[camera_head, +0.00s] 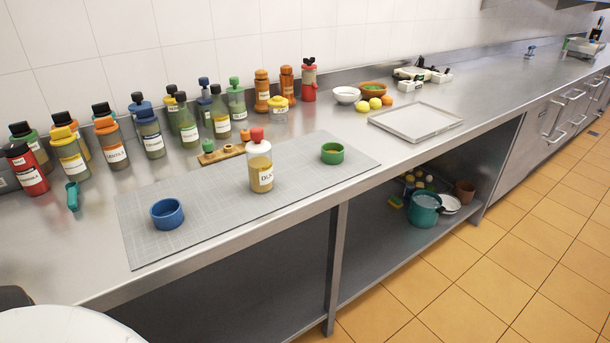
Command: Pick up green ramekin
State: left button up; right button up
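The green ramekin (332,153) is a small round cup standing upright on the right part of the grey gridded mat (215,190). Nothing touches it. A labelled bottle with a red cap (260,162) stands to its left on the same mat. A blue ramekin (167,213) sits at the mat's left end. Neither of my grippers shows in the head view.
Several bottles and shakers line the wall behind the mat, with a wooden board (221,154) in front of them. A flat metal tray (416,121), a white bowl (347,95) and fruit lie to the right. The counter's front edge runs close below the mat.

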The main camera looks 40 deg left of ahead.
aim_at(332, 154)
jog(key=k, duration=0.35)
jog(key=u, duration=1.05)
